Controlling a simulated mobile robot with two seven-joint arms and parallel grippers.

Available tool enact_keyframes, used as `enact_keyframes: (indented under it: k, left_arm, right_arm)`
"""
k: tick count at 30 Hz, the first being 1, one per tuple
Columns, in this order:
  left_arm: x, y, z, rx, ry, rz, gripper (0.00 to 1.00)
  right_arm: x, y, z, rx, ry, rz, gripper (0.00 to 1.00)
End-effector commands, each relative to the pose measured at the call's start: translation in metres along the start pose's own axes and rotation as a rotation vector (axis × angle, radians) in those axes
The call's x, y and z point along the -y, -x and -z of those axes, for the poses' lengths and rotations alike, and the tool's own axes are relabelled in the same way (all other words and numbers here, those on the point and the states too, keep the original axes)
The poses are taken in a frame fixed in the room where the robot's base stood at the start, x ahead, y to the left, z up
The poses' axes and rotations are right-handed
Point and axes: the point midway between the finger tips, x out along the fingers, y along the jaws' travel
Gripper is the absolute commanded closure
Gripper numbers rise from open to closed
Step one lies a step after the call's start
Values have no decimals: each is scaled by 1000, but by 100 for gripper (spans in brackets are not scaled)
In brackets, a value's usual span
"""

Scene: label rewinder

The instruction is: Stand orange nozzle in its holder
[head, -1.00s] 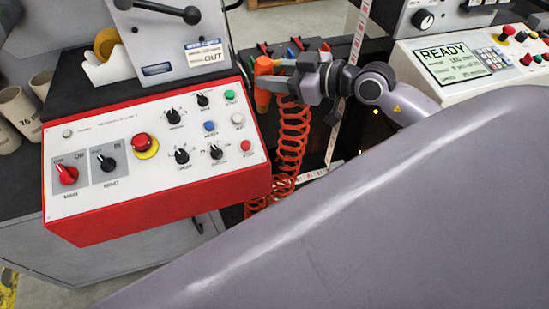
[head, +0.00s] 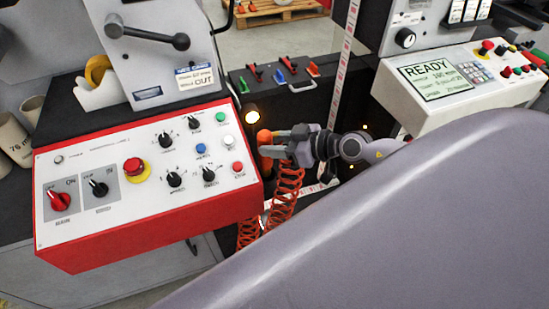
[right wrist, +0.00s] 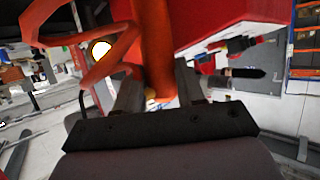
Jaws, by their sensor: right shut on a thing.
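The orange nozzle (head: 264,137) is in my right gripper (head: 274,145), just right of the red-edged control panel in the head view. In the right wrist view the nozzle (right wrist: 157,48) runs upright between the two fingers of my right gripper (right wrist: 160,92), which are shut on it. A coiled orange hose (head: 283,192) hangs below the gripper, and its loops (right wrist: 85,38) show left of the nozzle in the wrist view. I cannot make out the nozzle's holder for certain. My left gripper is not in view.
The control panel (head: 108,172) stands close left of the nozzle. Behind is a dark box (head: 262,92) with coloured levers. A white measuring strip (head: 343,75) rises behind my right arm. A READY display console (head: 435,80) stands at right. My arm covers the lower right.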

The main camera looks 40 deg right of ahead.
Motion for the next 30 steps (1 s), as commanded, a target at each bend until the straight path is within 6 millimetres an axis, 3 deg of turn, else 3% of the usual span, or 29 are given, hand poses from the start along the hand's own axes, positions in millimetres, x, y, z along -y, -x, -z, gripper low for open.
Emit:
enact_keyframes:
  k: [11, 18, 30]
  left_arm:
    - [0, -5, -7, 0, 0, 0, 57]
    - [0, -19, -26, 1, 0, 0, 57]
    - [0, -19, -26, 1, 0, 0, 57]
  right_arm:
    - [0, -10, -25, -2, -3, 0, 98]
    - [0, -21, -50, -4, 0, 0, 98]
    - [0, -21, -52, -3, 0, 1, 98]
